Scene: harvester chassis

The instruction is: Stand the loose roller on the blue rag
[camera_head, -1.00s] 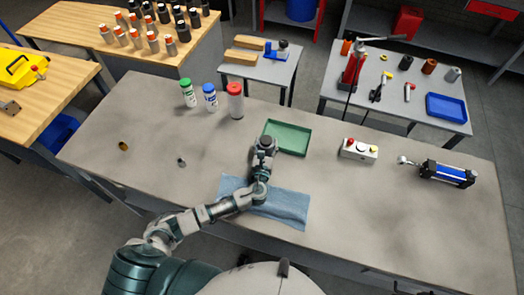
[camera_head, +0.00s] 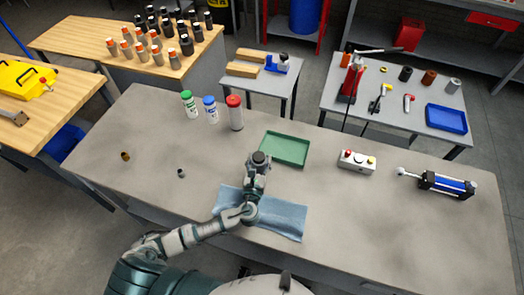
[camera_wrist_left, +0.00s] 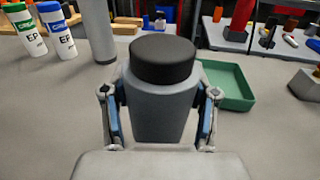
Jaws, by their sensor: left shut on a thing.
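My left gripper (camera_head: 257,172) is shut on a grey roller with a black top (camera_head: 259,157), seen from above beyond the rag. In the left wrist view the roller (camera_wrist_left: 162,62) stands upright between the two fingers. Its lower end is hidden, so I cannot tell whether it touches the bench. The blue rag (camera_head: 285,217) lies flat near the bench's front edge, partly covered by my left forearm and wrist. My right gripper is not in view.
A green tray (camera_head: 285,148) lies just behind the roller. Three capped containers, including a red-capped one (camera_head: 235,114), stand at the back left. A switch box (camera_head: 357,161) and a blue cylinder unit (camera_head: 446,185) are to the right. The front right bench is clear.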

